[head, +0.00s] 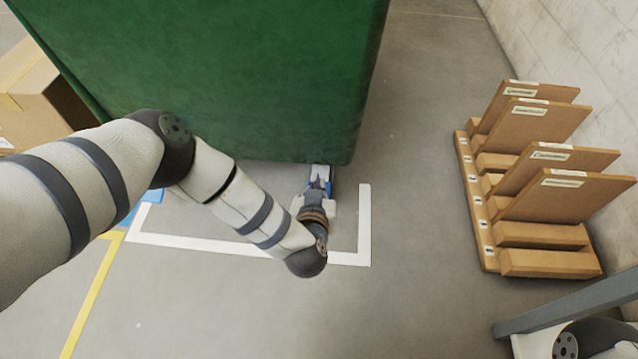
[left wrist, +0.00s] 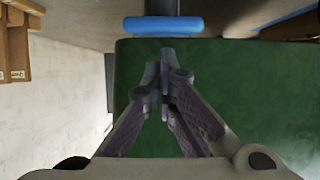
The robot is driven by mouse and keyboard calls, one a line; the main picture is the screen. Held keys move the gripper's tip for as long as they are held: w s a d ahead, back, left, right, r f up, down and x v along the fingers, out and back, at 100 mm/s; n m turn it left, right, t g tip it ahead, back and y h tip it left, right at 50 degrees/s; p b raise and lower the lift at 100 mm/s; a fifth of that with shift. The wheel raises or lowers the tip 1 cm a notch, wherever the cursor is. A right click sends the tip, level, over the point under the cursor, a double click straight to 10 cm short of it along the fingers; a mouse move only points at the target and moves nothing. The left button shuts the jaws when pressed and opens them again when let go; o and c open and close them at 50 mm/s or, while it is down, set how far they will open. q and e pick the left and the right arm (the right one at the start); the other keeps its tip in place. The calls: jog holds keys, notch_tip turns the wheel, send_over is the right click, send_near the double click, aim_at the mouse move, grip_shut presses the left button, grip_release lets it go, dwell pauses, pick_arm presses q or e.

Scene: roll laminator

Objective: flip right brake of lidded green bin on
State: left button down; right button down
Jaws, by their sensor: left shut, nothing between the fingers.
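The green bin (head: 260,80) stands at the top of the head view, and its green side also shows in the left wrist view (left wrist: 250,85). No lid is in view. A blue brake pedal (left wrist: 163,25) spans the top middle of the left wrist view. In the head view, a blue and dark wheel part at the bin's lower right corner is mostly hidden by my left gripper (head: 319,182). My left gripper (left wrist: 164,58) is shut and empty, its tips just short of the pedal in the picture; contact cannot be told. My right gripper is out of view.
White floor tape (head: 190,241) makes a corner around the bin's front. A blue part (head: 153,196) shows at left behind my arm. A cardboard box (head: 40,95) stands left of the bin. A rack of brown panels (head: 540,185) stands at right; bare floor lies between.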

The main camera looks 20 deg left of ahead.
pick_arm(q)
jog(key=shift+s+f, duration=0.1)
jog(key=shift+f, duration=0.25)
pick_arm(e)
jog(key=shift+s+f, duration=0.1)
pick_arm(q)
jog(key=shift+s+f+t+b, duration=0.2)
jog(key=shift+f+t+b, duration=0.1)
jog(key=shift+f+b, duration=0.15)
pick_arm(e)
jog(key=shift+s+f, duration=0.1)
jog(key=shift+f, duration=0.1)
pick_arm(q)
jog(key=shift+d+f, duration=0.1)
jog(key=shift+s+f+t, duration=0.2)
jog(key=shift+f+t, duration=0.1)
jog(key=shift+f, duration=0.1)
notch_tip(320, 180, down, 7)
jog(key=b, duration=0.3)
jog(key=shift+s+b, duration=0.35)
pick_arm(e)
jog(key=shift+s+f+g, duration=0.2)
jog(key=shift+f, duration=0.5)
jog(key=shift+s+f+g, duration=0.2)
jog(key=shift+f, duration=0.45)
pick_arm(q)
jog(key=shift+d, duration=0.1)
